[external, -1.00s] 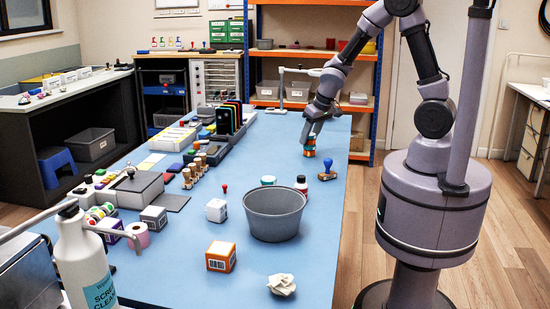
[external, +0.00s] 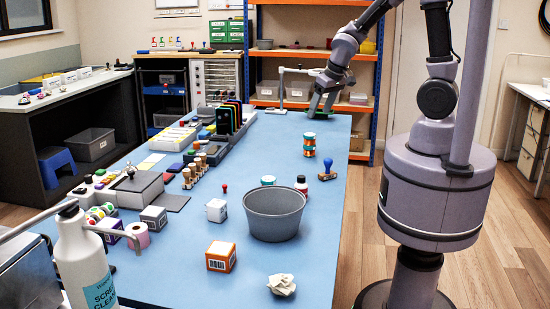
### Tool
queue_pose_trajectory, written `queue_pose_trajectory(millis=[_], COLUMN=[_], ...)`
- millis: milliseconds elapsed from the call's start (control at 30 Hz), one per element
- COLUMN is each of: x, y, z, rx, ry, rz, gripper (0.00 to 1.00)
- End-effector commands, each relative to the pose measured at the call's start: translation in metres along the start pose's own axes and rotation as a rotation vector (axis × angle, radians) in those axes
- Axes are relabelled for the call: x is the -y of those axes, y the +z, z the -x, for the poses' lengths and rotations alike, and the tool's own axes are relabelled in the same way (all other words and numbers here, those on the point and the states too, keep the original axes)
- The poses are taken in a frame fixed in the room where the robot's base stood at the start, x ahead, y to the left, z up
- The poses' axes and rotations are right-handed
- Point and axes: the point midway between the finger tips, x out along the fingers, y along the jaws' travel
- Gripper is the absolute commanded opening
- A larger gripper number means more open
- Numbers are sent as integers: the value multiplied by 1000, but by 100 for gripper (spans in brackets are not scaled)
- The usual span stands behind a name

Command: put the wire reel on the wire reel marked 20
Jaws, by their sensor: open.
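A small stack of wire reels (external: 309,145) stands upright on the blue bench in the external view, with teal and orange bands one above the other. It looks like one reel resting on another. The marking 20 cannot be read at this size. My gripper (external: 317,110) is open and empty, above and beyond the stack near the bench's far end, apart from it. A small dark green thing shows close by its fingertips, too small to make out.
A blue-handled stamp (external: 327,172) stands just right of the stack. A grey bucket (external: 274,215), small jars and boxes stand nearer. A white stand (external: 283,92) is at the far end. The bench (external: 265,145) left of the stack is clear.

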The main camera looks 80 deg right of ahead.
Motion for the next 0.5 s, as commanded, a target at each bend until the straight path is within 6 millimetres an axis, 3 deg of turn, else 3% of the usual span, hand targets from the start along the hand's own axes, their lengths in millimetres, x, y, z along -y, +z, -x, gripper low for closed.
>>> queue_pose_trajectory(millis=[67,167,300,400,500], x=[2,19,52,68,75], y=[1,16,72,113,136], z=[13,57,137,176,194], rx=[-5,-25,-24,-7,7], ry=[-6,-56,-219,-342,-412], rz=[1,8,46,90,118], gripper=[63,63,63,63,63])
